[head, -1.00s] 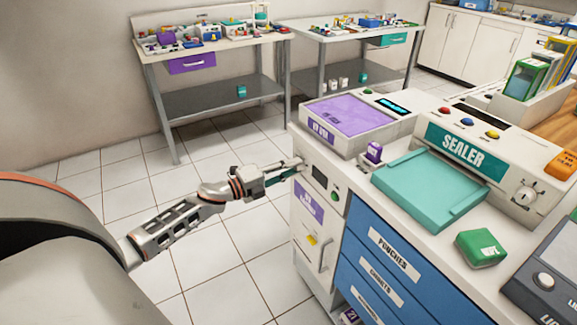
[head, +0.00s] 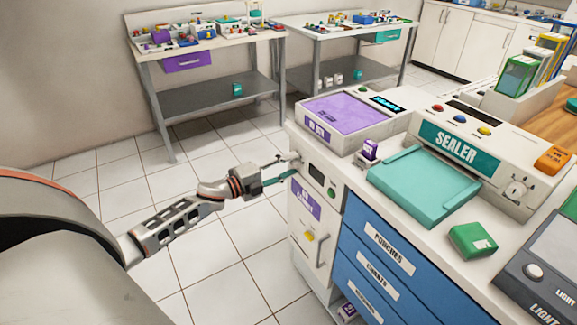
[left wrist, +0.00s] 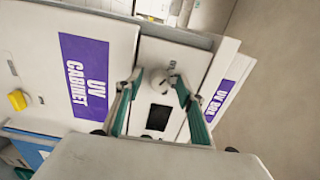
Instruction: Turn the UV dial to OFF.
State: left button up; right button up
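The UV dial is a small pale knob (left wrist: 164,79) on the front panel of the UV cabinet. In the head view the dial (head: 296,158) sits high on the panel's left side, beside a dark display. Its setting is too small to read. My left gripper (left wrist: 160,82) is open, with its green-padded fingers on either side of the dial. The right-hand fingertip in the wrist view is closer to the knob; I cannot tell whether it touches. In the head view the left gripper (head: 285,168) reaches the panel from the left. My right gripper is not in view.
The UV cabinet door (head: 308,235) has a handle and a yellow knob (left wrist: 18,100). A green button (head: 331,192) is right of the dial. The UV box (head: 345,116) and sealer (head: 455,144) stand on the counter above. Tiled floor left of the cabinet is clear.

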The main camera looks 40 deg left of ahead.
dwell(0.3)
pick_arm(q)
jog(key=v, duration=1.2)
dwell(0.3)
